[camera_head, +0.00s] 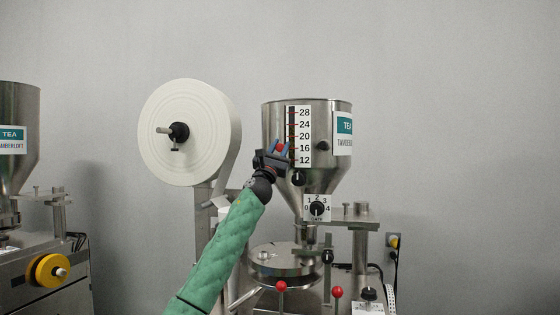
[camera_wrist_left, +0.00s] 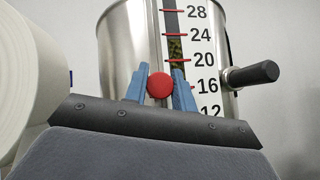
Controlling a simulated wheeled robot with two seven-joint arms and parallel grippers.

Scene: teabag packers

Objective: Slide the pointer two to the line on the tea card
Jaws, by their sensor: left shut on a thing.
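A steel hopper (camera_head: 330,115) carries a white number scale (camera_head: 304,135) with red marks from 12 to 28 beside a dark sight slot. A red round knob, the pointer (camera_head: 280,148), sits at about the 16 mark. My left gripper (camera_head: 281,150) is shut on it, with a blue finger on each side. In the left wrist view the knob (camera_wrist_left: 160,85) shows between the fingertips (camera_wrist_left: 161,87), in front of the scale. A tea card (camera_head: 343,135) with a teal TEA band is on the hopper's right; its small print is not readable. My right gripper is not in view.
A large white paper roll (camera_head: 187,130) stands left of my arm. A black knob (camera_head: 298,178) and a gate dial (camera_head: 317,208) sit below the scale. Red-tipped levers (camera_head: 281,286) stand lower down. Another tea machine (camera_head: 20,150) is at far left.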

